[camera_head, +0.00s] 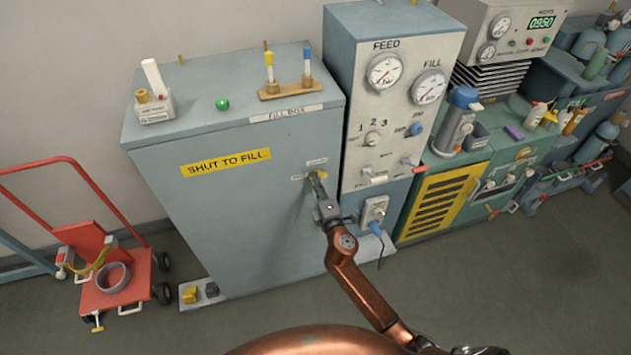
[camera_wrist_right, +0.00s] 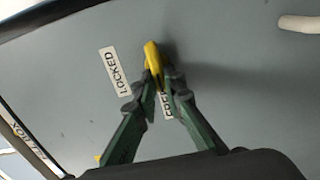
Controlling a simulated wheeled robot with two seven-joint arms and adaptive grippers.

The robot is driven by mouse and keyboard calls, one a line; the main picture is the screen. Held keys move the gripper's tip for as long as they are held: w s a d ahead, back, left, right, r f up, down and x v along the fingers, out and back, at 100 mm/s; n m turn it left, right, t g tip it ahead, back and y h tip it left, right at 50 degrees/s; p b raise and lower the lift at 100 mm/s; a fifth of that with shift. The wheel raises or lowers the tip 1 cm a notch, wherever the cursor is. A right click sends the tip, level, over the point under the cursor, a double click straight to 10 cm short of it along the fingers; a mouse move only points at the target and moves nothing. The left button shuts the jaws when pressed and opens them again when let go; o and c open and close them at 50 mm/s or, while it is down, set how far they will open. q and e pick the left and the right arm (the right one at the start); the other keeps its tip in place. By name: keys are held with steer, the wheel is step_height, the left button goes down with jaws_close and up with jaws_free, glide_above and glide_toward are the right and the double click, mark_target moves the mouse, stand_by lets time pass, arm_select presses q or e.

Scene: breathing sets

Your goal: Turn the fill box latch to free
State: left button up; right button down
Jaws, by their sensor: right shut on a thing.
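The fill box (camera_head: 240,215) is a large grey-blue cabinet with a yellow "SHUT TO FILL" label (camera_head: 226,162) on its front. Its small yellow latch (camera_head: 321,174) sits near the upper right of that front, and shows in the right wrist view (camera_wrist_right: 151,56). My right gripper (camera_head: 317,182) is shut on the latch; its green fingers (camera_wrist_right: 157,85) close around it. A "LOCKED" label (camera_wrist_right: 115,71) is left of the latch. A "FREE" label (camera_wrist_right: 167,107) lies partly behind the fingers. My left gripper is out of view.
The gauge panel (camera_head: 370,130) with feed and fill dials stands close on the right. A pale handle (camera_wrist_right: 299,24) shows at the right wrist view's edge. A red hand cart (camera_head: 112,285) stands at left. The floor at front right is clear.

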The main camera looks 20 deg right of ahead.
steer(key=c, duration=2)
jaws_free()
steer(key=shift+s, duration=0.1)
steer(key=s, duration=1.2)
steer(key=shift+d, duration=0.2)
steer(key=shift+w, duration=0.1)
